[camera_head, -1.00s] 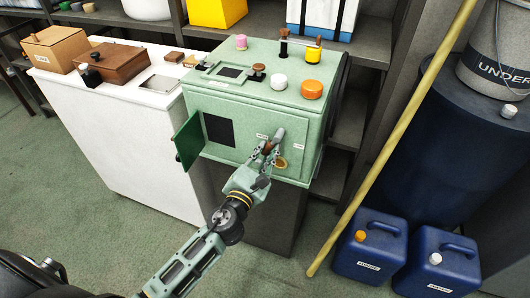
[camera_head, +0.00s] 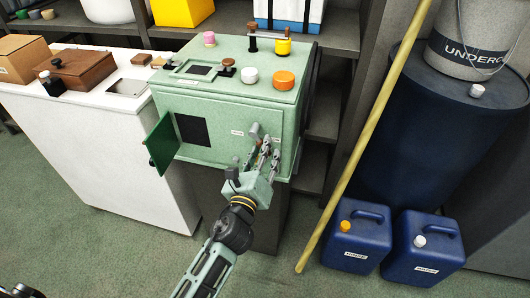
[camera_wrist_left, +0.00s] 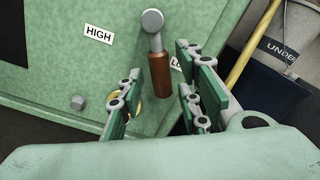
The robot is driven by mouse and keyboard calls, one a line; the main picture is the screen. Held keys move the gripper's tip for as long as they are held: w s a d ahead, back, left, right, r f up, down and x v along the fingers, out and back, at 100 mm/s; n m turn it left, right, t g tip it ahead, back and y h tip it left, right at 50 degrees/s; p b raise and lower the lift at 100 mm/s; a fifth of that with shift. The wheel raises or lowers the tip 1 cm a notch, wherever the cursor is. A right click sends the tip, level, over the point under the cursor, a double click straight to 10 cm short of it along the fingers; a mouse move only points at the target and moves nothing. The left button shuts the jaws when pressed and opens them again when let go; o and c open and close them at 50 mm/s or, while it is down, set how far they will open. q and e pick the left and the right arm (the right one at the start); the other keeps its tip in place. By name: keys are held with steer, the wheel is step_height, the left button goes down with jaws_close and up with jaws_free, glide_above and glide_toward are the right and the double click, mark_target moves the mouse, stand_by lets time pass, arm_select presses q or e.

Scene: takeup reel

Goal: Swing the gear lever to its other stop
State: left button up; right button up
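The gear lever (camera_head: 255,131) is on the front of the green machine (camera_head: 212,108); it has a grey pivot and a brown handle. In the left wrist view the handle (camera_wrist_left: 160,75) hangs from the pivot beside the LOW label (camera_wrist_left: 175,64), which it partly hides. The HIGH label (camera_wrist_left: 98,34) is to the left of the pivot. My left gripper (camera_head: 264,160) is at the lever, and in the left wrist view (camera_wrist_left: 160,68) its fingers stand apart on both sides of the handle, with a gap at the right.
A green door (camera_head: 162,143) stands open at the machine's left. A yellow pole (camera_head: 365,140) leans to the right. Two blue canisters (camera_head: 357,240) and a dark blue drum (camera_head: 430,130) stand beyond it. A white counter (camera_head: 110,140) is at the left.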

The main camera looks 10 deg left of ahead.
arm_select(q)
steer(key=s, duration=0.6)
stand_by(0.6)
steer(key=shift+a, duration=0.15)
steer(key=s, duration=0.7)
steer(key=shift+s, duration=0.3)
